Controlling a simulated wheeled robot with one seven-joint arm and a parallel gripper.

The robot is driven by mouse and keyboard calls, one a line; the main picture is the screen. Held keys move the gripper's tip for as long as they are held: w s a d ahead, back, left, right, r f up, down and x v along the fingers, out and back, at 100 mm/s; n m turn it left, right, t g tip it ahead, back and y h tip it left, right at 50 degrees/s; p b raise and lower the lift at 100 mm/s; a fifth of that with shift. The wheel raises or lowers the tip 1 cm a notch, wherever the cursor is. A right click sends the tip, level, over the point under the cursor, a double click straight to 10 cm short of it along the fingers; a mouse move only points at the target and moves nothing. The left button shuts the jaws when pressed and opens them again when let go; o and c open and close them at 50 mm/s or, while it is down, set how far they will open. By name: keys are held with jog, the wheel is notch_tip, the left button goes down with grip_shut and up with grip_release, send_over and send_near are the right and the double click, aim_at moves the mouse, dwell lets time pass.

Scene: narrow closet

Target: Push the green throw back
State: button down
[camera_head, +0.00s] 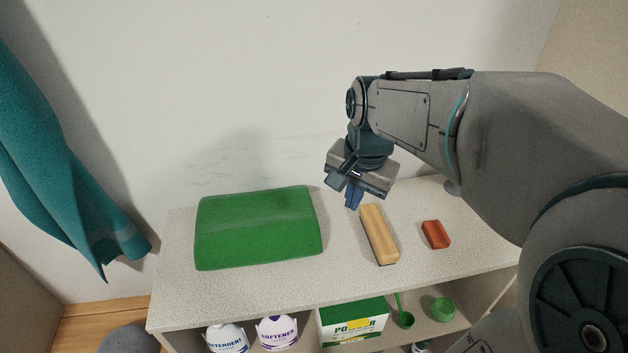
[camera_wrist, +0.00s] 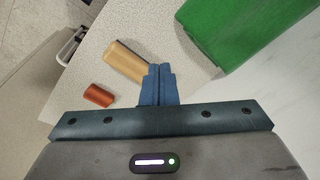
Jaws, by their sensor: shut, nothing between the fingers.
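The green throw (camera_head: 258,228) is a folded, soft-edged block lying on the left part of the shelf top (camera_head: 290,290), near the wall. It also shows at the upper right of the wrist view (camera_wrist: 240,25). My gripper (camera_head: 353,198) is shut and empty, pointing down to the right of the throw and apart from it. I cannot tell the exact height of the fingertips above the shelf top.
The wooden brush (camera_head: 379,234) and a red-brown block (camera_head: 435,234) lie right of the throw. A teal cloth (camera_head: 60,160) hangs at the left. Below are a detergent tub (camera_head: 226,338), a softener tub (camera_head: 277,333), a green-white box (camera_head: 352,322) and a green scoop (camera_head: 404,318).

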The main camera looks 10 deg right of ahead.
jog(key=w+d+f+m+g+b, duration=0.1)
jog(key=w+f+m, duration=0.2)
jog(key=w+m, duration=0.3)
jog(key=w+d+f+m+g+b, duration=0.1)
jog(key=w+f+m+b, duration=0.15)
jog(key=w+m, duration=0.35)
jog(key=shift+n, duration=0.6)
jog(key=f, duration=0.3)
jog(key=w+f, duration=0.1)
jog(key=f, duration=0.3)
jog(key=f+p, duration=0.1)
jog(key=f, duration=0.2)
jog(key=shift+w+d+f, duration=0.15)
jog(key=shift+f, duration=0.05)
jog(key=a, duration=0.3)
jog(key=shift+w+a+r+p, duration=0.15)
jog(key=shift+a+r+p, duration=0.1)
jog(key=shift+p, duration=0.15)
jog(key=shift+a+f, duration=0.15)
jog(key=shift+a, duration=0.15)
jog(key=shift+w+a, duration=0.1)
jog(key=shift+a, duration=0.7)
